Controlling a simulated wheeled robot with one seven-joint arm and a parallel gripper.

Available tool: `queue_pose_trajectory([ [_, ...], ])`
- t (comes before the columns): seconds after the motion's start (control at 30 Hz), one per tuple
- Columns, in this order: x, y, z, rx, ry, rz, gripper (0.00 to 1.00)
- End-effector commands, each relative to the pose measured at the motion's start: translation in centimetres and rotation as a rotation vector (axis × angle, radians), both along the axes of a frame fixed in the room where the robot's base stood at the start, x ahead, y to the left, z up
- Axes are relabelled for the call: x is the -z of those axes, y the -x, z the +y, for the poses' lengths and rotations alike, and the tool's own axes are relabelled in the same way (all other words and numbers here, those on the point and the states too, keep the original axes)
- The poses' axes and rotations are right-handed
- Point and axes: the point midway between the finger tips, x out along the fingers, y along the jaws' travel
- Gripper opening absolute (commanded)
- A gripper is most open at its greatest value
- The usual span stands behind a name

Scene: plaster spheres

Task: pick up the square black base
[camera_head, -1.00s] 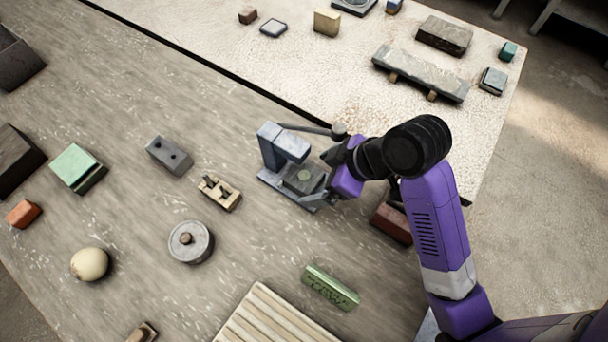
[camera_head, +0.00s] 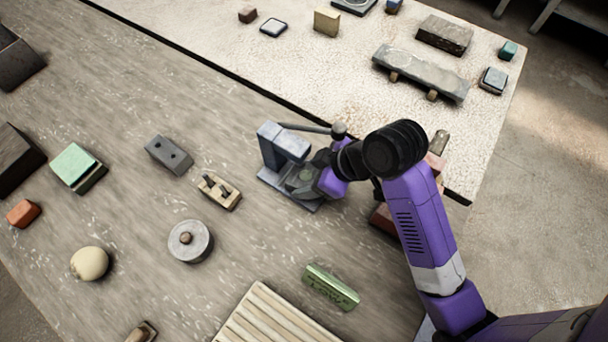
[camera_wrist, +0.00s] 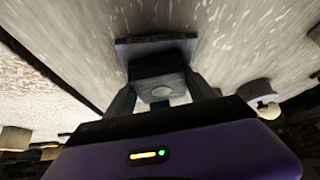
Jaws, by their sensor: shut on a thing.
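The square black base (camera_head: 302,178) is a dark block with a pale greenish round spot on top. It sits on the foot plate of a grey-blue hand press (camera_head: 284,142), beside its column. My gripper (camera_head: 312,180) reaches in from the right and is shut on the base. In the wrist view the dark base (camera_wrist: 156,66) lies between the two fingers of my gripper (camera_wrist: 161,86), with the pale spot facing the camera. The base's lower edges are partly hidden by the fingers. I cannot tell whether it touches the plate.
The press lever (camera_head: 310,128) passes just above my wrist. A reddish block (camera_head: 384,219) is partly hidden under my arm. A wooden clamp-like piece (camera_head: 219,192), a grey two-holed block (camera_head: 169,155) and a round grey weight (camera_head: 190,241) stand to the left. A green angled piece (camera_head: 331,287) lies in front.

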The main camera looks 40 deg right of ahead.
Motion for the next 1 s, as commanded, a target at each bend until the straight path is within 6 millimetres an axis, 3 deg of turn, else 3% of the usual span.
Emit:
queue_pose_trajectory([
  [0.43,-0.5,-0.1,0.1,-0.001,-0.001,-0.004,0.00],
  [0.73,-2.3,-0.2,0.0,0.000,-0.001,-0.004,0.00],
  [1.0,-2.0,-1.9,-5.2,0.005,-0.001,-0.003,0.00],
])
